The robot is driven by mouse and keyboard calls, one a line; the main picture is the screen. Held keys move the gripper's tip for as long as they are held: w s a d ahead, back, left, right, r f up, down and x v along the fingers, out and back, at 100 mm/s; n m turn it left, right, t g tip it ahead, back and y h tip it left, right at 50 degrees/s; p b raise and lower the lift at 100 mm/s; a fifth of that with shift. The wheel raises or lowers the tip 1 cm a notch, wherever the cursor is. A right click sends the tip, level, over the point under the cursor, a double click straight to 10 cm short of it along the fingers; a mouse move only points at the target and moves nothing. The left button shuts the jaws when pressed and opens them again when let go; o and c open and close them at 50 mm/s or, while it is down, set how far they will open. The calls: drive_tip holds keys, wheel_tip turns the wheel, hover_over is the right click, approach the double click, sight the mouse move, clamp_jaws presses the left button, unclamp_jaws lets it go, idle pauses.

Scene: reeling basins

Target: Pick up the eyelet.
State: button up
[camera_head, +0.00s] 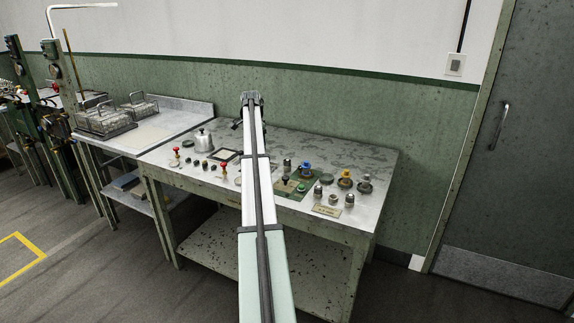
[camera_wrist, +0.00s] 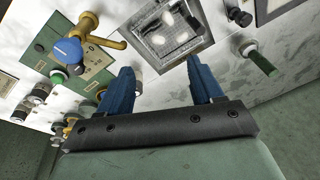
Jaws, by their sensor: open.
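I cannot pick out the eyelet for certain in either view; the small parts on the table are too small to tell apart. My gripper is at the far end of my outstretched arm in the head view (camera_head: 252,99), above the back part of the worktable (camera_head: 370,150). In the wrist view its two blue fingers (camera_wrist: 163,84) stand wide apart with nothing between them. Beyond the fingers lies a square metal tray (camera_wrist: 205,42) with a few pale shapes inside; I cannot tell whether these are parts or reflections. My arm hides the middle of the table.
A metal pot (camera_head: 203,142) and red-knobbed pieces (camera_head: 224,169) stand left of my arm. A blue-topped fitting (camera_head: 306,168), a yellow-topped fitting (camera_head: 345,177) and several metal fittings stand right. Wire baskets (camera_head: 104,117) sit on the left bench. The table's back right is clear.

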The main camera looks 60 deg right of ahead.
drive_tip(key=s+d+r+m+g+y, duration=0.1)
drive_tip(key=s+d+r+m+g, duration=0.1)
drive_tip(key=s+d+r+m, duration=0.35)
drive_tip(key=n, duration=0.1)
hover_over(287, 160)
drive_tip(key=a, duration=0.2)
drive_tip(key=f, duration=1)
drive_tip(key=shift+w+d, duration=0.2)
drive_tip(key=shift+w, duration=0.15)
drive_tip(key=shift+s+d+f, duration=0.1)
drive_tip(key=shift+d+f, duration=0.05)
drive_tip(key=shift+f, duration=0.7)
drive_tip(key=shift+s+d+f, duration=0.15)
drive_tip(key=shift+d+f, duration=0.05)
drive_tip(key=shift+f, duration=0.6)
drive_tip(key=shift+s+d+f, duration=0.1)
drive_tip(key=shift+d+f, duration=0.05)
drive_tip(key=shift+f, duration=0.7)
drive_tip(key=c, duration=1.1)
drive_tip(key=shift+r, duration=0.1)
